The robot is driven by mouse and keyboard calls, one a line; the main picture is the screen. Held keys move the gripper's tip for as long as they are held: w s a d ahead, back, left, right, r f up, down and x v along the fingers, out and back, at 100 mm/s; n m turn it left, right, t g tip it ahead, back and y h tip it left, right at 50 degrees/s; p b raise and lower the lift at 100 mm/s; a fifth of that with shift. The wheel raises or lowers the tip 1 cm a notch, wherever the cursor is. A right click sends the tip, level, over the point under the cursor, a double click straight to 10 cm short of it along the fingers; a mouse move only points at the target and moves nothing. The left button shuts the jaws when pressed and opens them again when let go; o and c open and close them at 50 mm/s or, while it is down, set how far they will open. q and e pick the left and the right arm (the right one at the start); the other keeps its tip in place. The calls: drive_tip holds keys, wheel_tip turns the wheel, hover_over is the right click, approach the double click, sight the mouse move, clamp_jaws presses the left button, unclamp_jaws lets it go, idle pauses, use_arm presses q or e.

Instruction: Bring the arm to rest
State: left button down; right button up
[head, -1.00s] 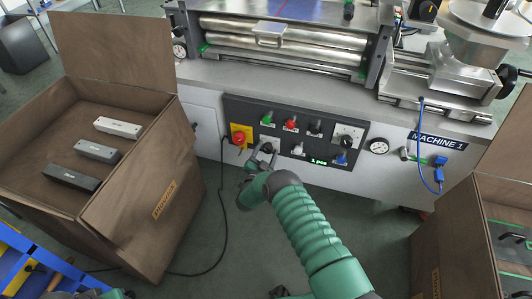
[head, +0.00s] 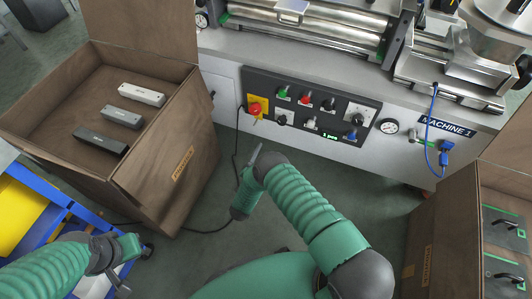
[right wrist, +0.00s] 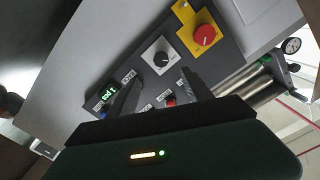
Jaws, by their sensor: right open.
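My right gripper (head: 255,154) is held in the air in front of the machine's control panel (head: 270,84), below its red stop button (head: 255,109). In the right wrist view its two fingers (right wrist: 160,92) stand apart with nothing held between them, and the panel (right wrist: 225,65) with its knobs and the red button (right wrist: 204,34) shows beyond them. No contact with the panel shows. My left gripper (head: 122,285) is low at the bottom left, near the blue cart; its jaws are too unclear to read.
A brown box (head: 190,150) at left holds three bars, white (head: 141,94), grey (head: 122,117) and black (head: 100,141). A blue cart (head: 45,205) stands below it. Another brown box (head: 445,215) is at right. A black cable (head: 236,150) hangs to the floor.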

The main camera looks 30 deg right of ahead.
drive_tip(key=w+a+r+n+y, duration=0.9)
drive_tip(key=a+r+y, duration=0.25)
drive_tip(key=r, duration=0.25)
drive_tip(key=s+d+r+n+g+y, duration=0.1)
drive_tip(key=s+r+n+g, duration=0.15)
drive_tip(key=s, duration=0.75)
drive_tip(key=s+d+r+n+g, duration=0.1)
drive_tip(key=s+r+n+g, duration=0.2)
drive_tip(key=s, duration=0.8)
drive_tip(key=s+r+n+g+y, duration=0.1)
drive_tip(key=s+r+g, duration=0.25)
drive_tip(key=s, duration=0.65)
drive_tip(key=w+p+v, duration=0.2)
drive_tip(key=p+v, duration=0.8)
drive_tip(key=p, duration=0.1)
drive_tip(key=w+r+p+v, duration=0.1)
drive_tip(key=w+p+v, duration=0.2)
drive_tip(key=p+v, duration=0.8)
drive_tip(key=w+r+p+v, duration=0.1)
drive_tip(key=w+p+v, duration=0.2)
drive_tip(key=p+v, duration=0.8)
drive_tip(key=shift+s+d+r+p, duration=0.2)
drive_tip(key=shift+d+r+p, duration=0.1)
drive_tip(key=shift+p, duration=0.5)
